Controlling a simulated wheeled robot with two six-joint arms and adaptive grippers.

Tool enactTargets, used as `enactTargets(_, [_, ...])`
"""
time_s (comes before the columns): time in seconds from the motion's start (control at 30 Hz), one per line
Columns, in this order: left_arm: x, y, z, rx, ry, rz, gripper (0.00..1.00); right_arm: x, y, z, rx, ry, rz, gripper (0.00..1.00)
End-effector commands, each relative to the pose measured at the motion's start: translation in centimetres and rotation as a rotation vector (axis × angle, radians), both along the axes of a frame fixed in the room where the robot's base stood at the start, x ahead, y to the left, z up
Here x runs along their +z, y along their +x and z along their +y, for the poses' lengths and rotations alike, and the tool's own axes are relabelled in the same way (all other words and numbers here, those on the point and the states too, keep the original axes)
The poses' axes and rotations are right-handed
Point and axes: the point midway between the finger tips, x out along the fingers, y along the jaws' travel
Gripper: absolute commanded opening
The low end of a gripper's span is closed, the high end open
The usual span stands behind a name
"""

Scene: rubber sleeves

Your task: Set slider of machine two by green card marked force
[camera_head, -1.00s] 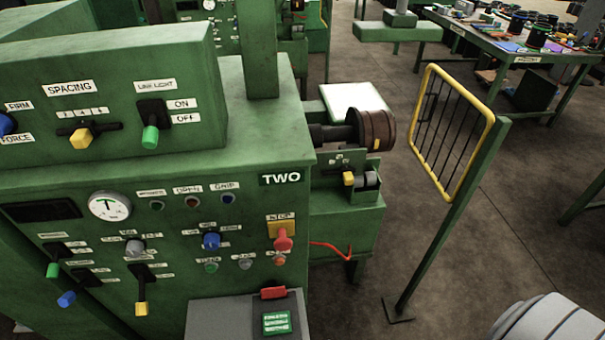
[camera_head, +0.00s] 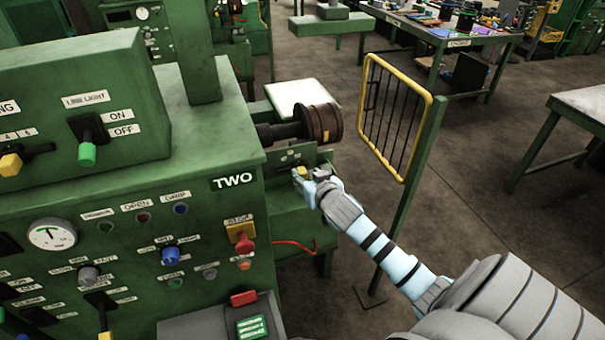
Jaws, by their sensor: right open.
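Machine two (camera_head: 232,181) is a green cabinet with a white TWO label. A green card (camera_head: 251,328) with white print, too small to read, lies on the grey ledge at its lower front. A small yellow slider knob (camera_head: 299,171) is on the side unit below the brown spool. My right gripper (camera_head: 303,181) is open at that knob, partly covering the unit; I cannot tell whether it touches. Another yellow slider knob (camera_head: 11,163) is on the upper panel, under a cut-off label. My left gripper is not in view.
The brown spool (camera_head: 322,122) sits just above the gripper. A red stop button (camera_head: 244,245) is on the front panel. Open floor lies to the right.

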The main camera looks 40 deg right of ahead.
Motion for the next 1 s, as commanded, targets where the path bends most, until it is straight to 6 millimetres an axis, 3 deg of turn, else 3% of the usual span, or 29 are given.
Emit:
enactTargets(0.1, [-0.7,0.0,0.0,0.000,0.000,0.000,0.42,-1.2,2.4,-0.8,-0.001,0.003,0.000,0.42])
enactTargets(0.23, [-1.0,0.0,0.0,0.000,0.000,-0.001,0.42,-1.9,3.8,-1.3,0.001,0.002,0.001,0.42])
enactTargets(0.57, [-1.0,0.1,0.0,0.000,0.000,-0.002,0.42,-2.0,4.5,-1.5,0.002,0.000,0.001,0.42])
enactTargets(0.83, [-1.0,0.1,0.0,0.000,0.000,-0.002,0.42,-2.0,4.4,-1.5,0.001,0.000,0.001,0.02])
enactTargets(1.0, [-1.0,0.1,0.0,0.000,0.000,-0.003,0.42,-2.0,4.4,-1.5,0.001,0.000,0.001,0.00])
